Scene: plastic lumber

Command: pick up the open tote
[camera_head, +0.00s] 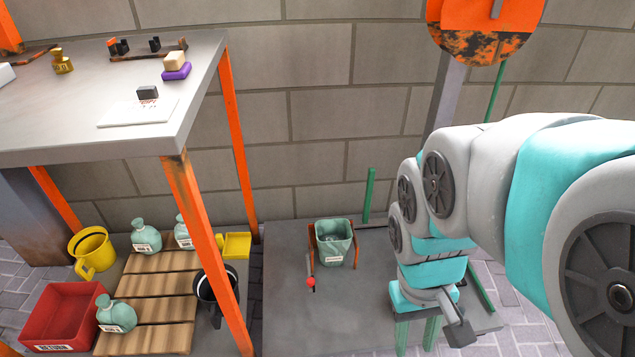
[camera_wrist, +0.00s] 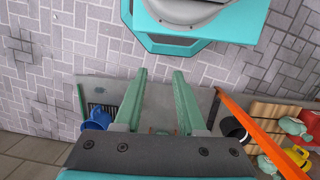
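An open-topped grey-green container (camera_head: 334,250), which looks like the open tote, stands upright on a low grey platform (camera_head: 300,325). It has a white label on its front and brown-orange pieces at its sides. My gripper (camera_head: 417,340) points down to the right of the container and apart from it. In the wrist view my gripper (camera_wrist: 160,76) has its two green fingers spread, with nothing held between them.
A red-tipped stick (camera_head: 311,283) lies left of the container. An orange table leg (camera_head: 205,240) stands further left, beside a dark pot (camera_head: 207,290), a wooden pallet (camera_head: 160,285) and a red RETURN bin (camera_head: 62,312). A green post (camera_head: 369,197) rises behind.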

